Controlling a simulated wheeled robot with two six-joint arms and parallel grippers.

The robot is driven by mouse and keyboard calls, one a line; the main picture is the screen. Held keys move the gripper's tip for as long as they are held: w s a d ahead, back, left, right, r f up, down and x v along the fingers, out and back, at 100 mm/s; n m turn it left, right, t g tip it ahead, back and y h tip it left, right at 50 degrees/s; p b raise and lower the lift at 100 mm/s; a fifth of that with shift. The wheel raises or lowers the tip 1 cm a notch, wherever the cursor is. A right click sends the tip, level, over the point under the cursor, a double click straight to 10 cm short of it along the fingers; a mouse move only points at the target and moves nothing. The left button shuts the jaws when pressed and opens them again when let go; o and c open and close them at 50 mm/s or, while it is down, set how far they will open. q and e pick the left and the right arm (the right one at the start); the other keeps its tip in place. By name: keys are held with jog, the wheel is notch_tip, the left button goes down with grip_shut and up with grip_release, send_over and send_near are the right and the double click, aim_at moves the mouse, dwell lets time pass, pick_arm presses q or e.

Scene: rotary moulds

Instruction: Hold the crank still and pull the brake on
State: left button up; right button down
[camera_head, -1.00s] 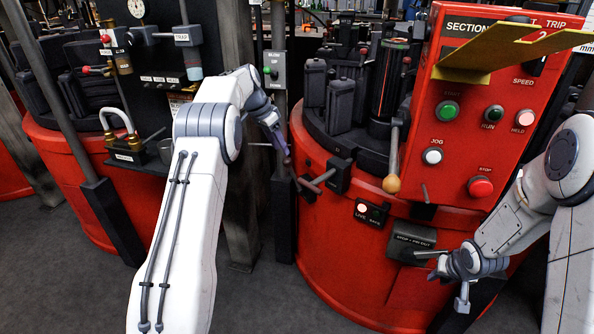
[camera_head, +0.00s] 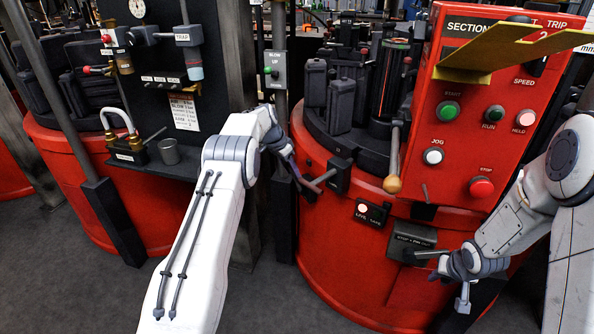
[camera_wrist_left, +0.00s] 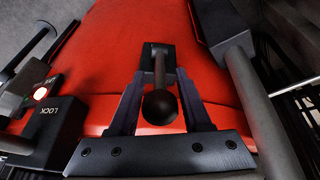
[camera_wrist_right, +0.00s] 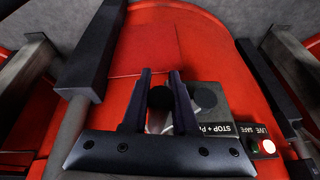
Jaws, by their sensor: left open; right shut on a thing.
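A dark lever (camera_head: 325,178) with a ball end juts from a black block (camera_head: 338,176) on the red drum's front. My left gripper (camera_head: 300,178) is at its end. In the left wrist view the ball knob (camera_wrist_left: 160,106) lies between the open fingers (camera_wrist_left: 159,78). My right gripper (camera_head: 438,264) is shut on a handle (camera_head: 428,254) from the grey STOP + PIN OUT box (camera_head: 405,240). In the right wrist view its dark round end (camera_wrist_right: 160,97) sits between the fingers. I cannot tell which handle is crank or brake.
A LIVE/SAFE lamp plate (camera_head: 370,212) has one lit lamp. A wooden-tipped lever (camera_head: 393,184) hangs above it. The red control panel (camera_head: 465,100) with buttons stands at right. A dark post (camera_head: 285,220) is close to my left gripper.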

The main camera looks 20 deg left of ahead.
pick_arm(q)
jog(key=shift+c, duration=0.3)
grip_shut()
dwell(1.1)
